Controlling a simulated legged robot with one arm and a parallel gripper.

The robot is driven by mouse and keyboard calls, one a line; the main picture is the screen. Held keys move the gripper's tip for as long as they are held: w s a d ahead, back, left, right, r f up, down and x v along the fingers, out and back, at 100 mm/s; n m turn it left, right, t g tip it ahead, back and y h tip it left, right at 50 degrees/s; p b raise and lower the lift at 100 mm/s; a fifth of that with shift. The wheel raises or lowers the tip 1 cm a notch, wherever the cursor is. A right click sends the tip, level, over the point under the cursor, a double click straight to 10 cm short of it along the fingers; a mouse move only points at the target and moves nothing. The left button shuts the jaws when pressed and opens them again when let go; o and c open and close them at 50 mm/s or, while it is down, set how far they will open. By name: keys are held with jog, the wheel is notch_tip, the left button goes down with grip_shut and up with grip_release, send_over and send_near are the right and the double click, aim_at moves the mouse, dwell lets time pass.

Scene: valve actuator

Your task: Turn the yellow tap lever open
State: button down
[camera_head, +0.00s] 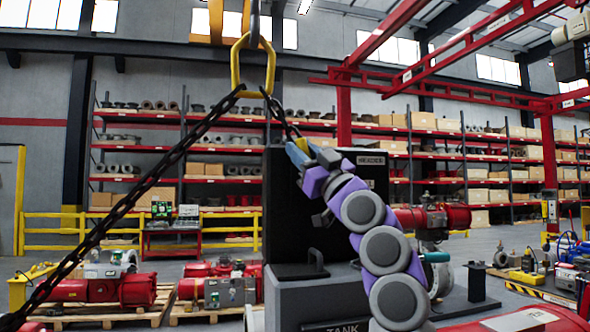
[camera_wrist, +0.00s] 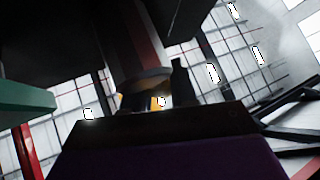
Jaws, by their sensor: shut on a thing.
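My gripper (camera_head: 304,156) is at the end of my purple arm, raised in front of the upper part of the black header block (camera_head: 375,163). A small yellow piece (camera_head: 302,144), which looks like the tap lever, shows at my gripper's tip with a blue part beside it. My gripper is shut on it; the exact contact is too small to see. In the wrist view, a dark jaw edge over purple fills the bottom. Beyond it are a greyish cylinder and a small yellow patch (camera_wrist: 160,102). The lever's angle cannot be told.
A dark chain (camera_head: 130,205) and yellow hook link (camera_head: 252,65) hang in front, left of my gripper. The grey tank base (camera_head: 310,295) stands below. Red valve actuators (camera_head: 105,288) lie on pallets at left. Shelving lines the back wall; a red crane frame is overhead.

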jog(key=shift+w+d+f+m+t+h+b, duration=0.1)
jog(key=shift+w+d+m+t+h+b, duration=0.1)
jog(key=shift+m+t+h+b, duration=0.45)
jog(key=shift+w+d+m+t+h+b, duration=0.1)
jog(key=shift+d+m+t+h, duration=0.2)
jog(key=shift+m+t, duration=0.6)
jog(key=shift+m, duration=0.45)
jog(key=c, duration=1)
grip_release()
jog(key=shift+s, duration=0.15)
jog(key=shift+r, duration=0.2)
jog(key=shift+f, duration=0.1)
